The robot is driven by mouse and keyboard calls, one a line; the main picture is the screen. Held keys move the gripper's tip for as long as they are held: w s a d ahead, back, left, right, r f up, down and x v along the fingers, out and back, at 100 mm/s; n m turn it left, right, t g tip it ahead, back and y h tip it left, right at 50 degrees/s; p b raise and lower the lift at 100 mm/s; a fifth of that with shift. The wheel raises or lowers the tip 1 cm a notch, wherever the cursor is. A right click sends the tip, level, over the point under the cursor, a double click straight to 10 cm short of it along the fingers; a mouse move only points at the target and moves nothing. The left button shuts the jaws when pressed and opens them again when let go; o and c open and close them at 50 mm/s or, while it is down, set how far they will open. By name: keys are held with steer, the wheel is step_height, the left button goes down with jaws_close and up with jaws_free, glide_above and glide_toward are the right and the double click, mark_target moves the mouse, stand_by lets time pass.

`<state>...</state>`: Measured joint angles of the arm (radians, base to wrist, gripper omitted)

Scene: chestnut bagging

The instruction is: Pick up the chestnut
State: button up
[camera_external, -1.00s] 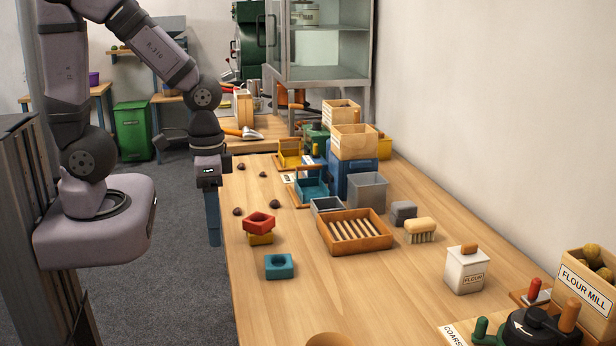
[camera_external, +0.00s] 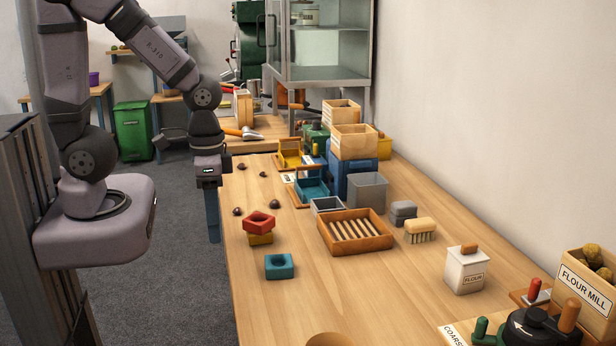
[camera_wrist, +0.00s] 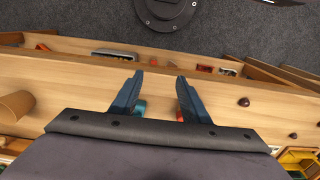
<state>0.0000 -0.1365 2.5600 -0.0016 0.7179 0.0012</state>
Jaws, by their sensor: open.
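Several small dark brown chestnuts lie loose on the left part of the wooden table. One chestnut (camera_external: 237,211) is near the left edge, another chestnut (camera_external: 274,204) is to its right, and others (camera_external: 241,166) (camera_external: 263,174) lie farther back. My gripper (camera_external: 211,215) points down at the table's left edge, left of the chestnuts in the external view. In the wrist view my gripper (camera_wrist: 158,95) has its two blue fingers spread with nothing between the tips. A chestnut (camera_wrist: 243,102) lies to the right of the fingers there, apart from them, and another (camera_wrist: 293,135) lies farther right.
Red and yellow blocks (camera_external: 258,223) are stacked near the chestnuts, with a teal block (camera_external: 279,266) in front. A slatted wooden tray (camera_external: 378,243), a grey bin (camera_external: 367,193) and small teal (camera_external: 313,188) and yellow (camera_external: 289,150) holders stand right and behind.

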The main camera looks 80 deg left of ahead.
steer(key=s+a+n+g+p, duration=0.2)
steer(key=s+a+n+p, duration=0.15)
steer(key=a, duration=0.35)
steer(key=n+t+p, duration=0.2)
steer(key=n, duration=0.2)
glide_toward(237, 211)
steer(key=shift+s+a+f+h, duration=0.1)
steer(key=shift+s+a+h, duration=0.05)
steer(key=shift+a, duration=0.2)
steer(key=shift+s+a+f+h, duration=0.1)
steer(key=shift+a+h, duration=0.05)
steer(key=shift+a, duration=0.2)
steer(key=shift+m, duration=0.65)
steer(key=shift+w+d+f+p, duration=0.15)
steer(key=shift+f+p, duration=0.7)
steer(key=shift+f, duration=0.95)
steer(key=shift+w+d+f+p, duration=0.15)
steer(key=shift+f+p, duration=0.7)
steer(key=shift+f, duration=0.95)
steer(key=shift+a, duration=0.1)
